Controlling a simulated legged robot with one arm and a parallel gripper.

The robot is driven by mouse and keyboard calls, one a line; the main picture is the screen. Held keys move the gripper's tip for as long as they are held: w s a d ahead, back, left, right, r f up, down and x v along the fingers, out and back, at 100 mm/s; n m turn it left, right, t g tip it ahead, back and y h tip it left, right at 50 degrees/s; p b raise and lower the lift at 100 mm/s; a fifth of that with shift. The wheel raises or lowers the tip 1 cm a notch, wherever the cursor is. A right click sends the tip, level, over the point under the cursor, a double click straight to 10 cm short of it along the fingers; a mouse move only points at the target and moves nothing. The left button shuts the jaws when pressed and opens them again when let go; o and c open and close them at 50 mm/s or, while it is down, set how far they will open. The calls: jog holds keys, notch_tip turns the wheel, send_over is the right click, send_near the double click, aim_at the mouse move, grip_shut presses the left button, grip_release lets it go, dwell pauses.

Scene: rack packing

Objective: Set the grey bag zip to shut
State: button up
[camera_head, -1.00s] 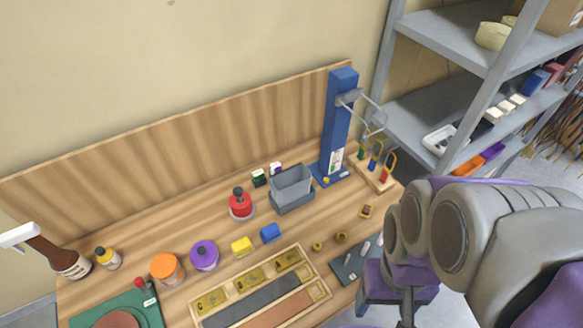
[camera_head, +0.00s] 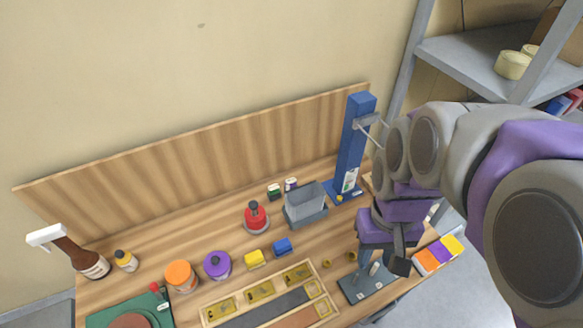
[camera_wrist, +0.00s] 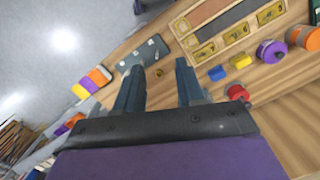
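No bag with a zip can be made out in either view. A grey open-topped container (camera_head: 304,205) stands on the bench right of centre, in front of the wooden backboard; I cannot tell whether it is the bag, and no zip shows on it. My gripper (camera_head: 383,266) hangs over the right end of the bench, right of and nearer than the grey container. In the wrist view my gripper (camera_wrist: 158,65) has its two dark fingers apart with nothing between them.
A red-topped item (camera_head: 256,217), a purple tub (camera_head: 217,265) and an orange tub (camera_head: 181,275) stand left. A wooden tray (camera_head: 325,308) lies in front. Shelves (camera_head: 470,65) stand at the right.

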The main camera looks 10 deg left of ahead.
jog(key=w+a+r+n+p, duration=0.1)
jog(key=w+a+r+p, duration=0.25)
jog(key=w, duration=0.55)
jog(key=n+t+p, duration=0.1)
jog(key=n+p, duration=0.3)
jog(key=p, duration=0.3)
send_over(288, 188)
notch_tip(288, 188, down, 4)
jog(key=f, duration=1.7)
jog(key=shift+w+a+p, duration=0.15)
jog(key=shift+w+p, duration=0.1)
jog(key=shift+p, duration=0.15)
grip_shut()
